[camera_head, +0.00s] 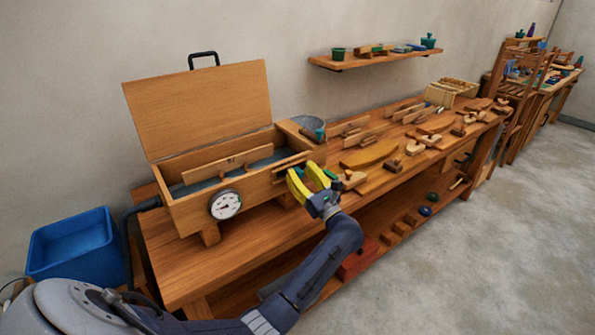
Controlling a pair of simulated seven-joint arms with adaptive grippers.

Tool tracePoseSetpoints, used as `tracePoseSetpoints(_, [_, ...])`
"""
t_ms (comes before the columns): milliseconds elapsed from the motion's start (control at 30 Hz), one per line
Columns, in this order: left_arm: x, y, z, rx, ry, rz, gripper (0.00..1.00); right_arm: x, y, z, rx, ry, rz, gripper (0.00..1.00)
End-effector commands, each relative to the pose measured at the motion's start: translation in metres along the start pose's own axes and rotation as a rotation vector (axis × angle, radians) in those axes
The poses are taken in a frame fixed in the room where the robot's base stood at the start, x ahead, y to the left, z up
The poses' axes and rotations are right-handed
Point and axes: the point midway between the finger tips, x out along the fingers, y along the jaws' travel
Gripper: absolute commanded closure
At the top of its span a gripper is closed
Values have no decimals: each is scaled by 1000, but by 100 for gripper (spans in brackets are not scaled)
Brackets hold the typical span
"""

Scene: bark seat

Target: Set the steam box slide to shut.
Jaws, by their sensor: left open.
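The wooden steam box (185,208) stands on the near left end of the workbench. Its lid (200,108) is raised, with a black handle on the top edge. A round white gauge (225,205) is on its front. A wooden strip (290,161) lies along the right end of the box, close to my gripper; I cannot tell for sure whether it is the slide, or its setting. My left gripper (308,176), with yellow fingers, is open beside the box's right end, with nothing seen between its fingers. Contact cannot be judged. My right gripper is not in view.
The workbench (240,262) runs back to the right, with several wooden pieces and clamps on it. A grey bucket (310,124) stands behind the box. A blue bin (72,245) is at left. A wall shelf (375,60) hangs above. The floor at right is clear.

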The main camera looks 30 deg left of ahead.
Motion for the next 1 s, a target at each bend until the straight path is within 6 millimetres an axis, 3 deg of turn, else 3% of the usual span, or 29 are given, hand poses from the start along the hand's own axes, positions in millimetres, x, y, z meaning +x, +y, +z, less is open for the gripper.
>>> tracePoseSetpoints(500, [8,-1,0,0,0,-1,56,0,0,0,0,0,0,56])
tracePoseSetpoints(867, [8,-1,0,0,0,-1,97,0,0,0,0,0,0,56])
tracePoseSetpoints(1000, [8,-1,0,0,0,-1,100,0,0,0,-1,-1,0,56])
